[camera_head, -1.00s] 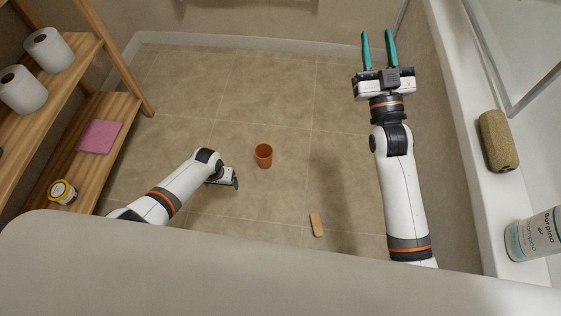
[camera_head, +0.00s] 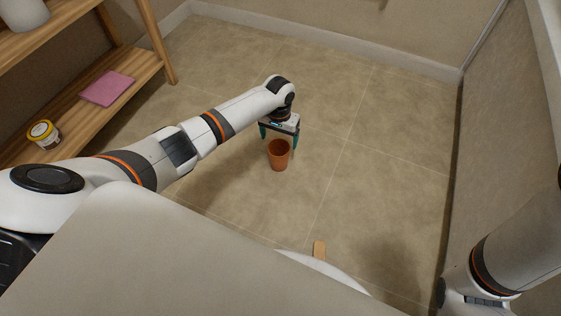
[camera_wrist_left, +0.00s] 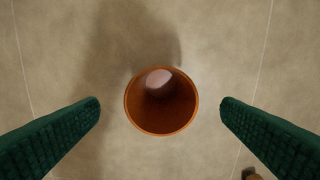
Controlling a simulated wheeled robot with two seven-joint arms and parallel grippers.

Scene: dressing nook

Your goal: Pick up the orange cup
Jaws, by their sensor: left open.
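The orange cup (camera_head: 278,156) stands upright on the tiled floor. The left wrist view looks down into its round open mouth (camera_wrist_left: 161,101), where a pale patch shows inside. My left gripper (camera_head: 280,138) is open and points down over the cup. In the left wrist view its two green fingers (camera_wrist_left: 160,110) lie on either side of the cup, with a gap on each side and nothing between them but the cup. My right gripper is out of view; only part of that arm shows at the lower right.
A wooden shelf (camera_head: 140,75) at the left holds a pink folded cloth (camera_head: 107,89) and a yellow-lidded tub (camera_head: 43,133).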

